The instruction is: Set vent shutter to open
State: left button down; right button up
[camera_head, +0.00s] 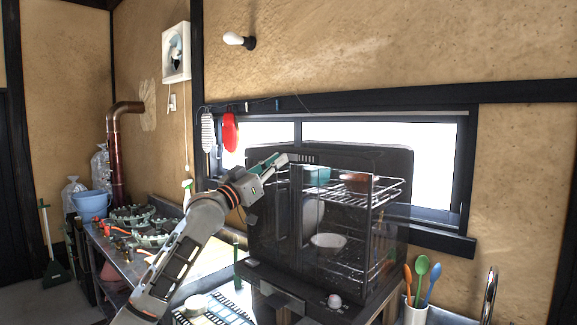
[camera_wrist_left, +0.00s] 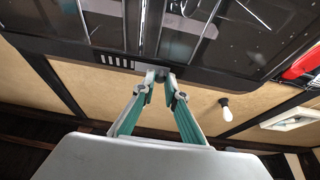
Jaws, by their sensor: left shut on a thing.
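The dark dish cabinet (camera_head: 330,225) with glass sides stands on the counter at the centre right. A row of pale vent slots (camera_wrist_left: 117,62) shows in its dark top edge in the left wrist view; small slots (camera_head: 308,159) also show in the head view. My left gripper (camera_head: 284,159) is at the cabinet's upper left front edge. In the left wrist view its fingers (camera_wrist_left: 159,76) converge beside the slots, shut on a small shutter tab that they mostly hide. My right gripper is not in view.
Inside the cabinet are wire racks (camera_head: 365,190) and a white bowl (camera_head: 328,240). A cup with coloured utensils (camera_head: 416,312) and a tap (camera_head: 489,295) are at the right. Racks and tools (camera_head: 135,222) crowd the left counter. A window (camera_head: 435,160) is behind.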

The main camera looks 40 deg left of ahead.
pick_arm(q)
jog(key=shift+w+a, duration=0.1)
jog(key=shift+a, duration=1)
jog(key=c, duration=2.2)
grip_release()
jog(key=shift+c, duration=0.2)
jog(key=shift+o, duration=0.8)
jog(key=shift+a, duration=0.2)
jog(key=shift+d, duration=0.15)
jog(key=v, duration=1.2)
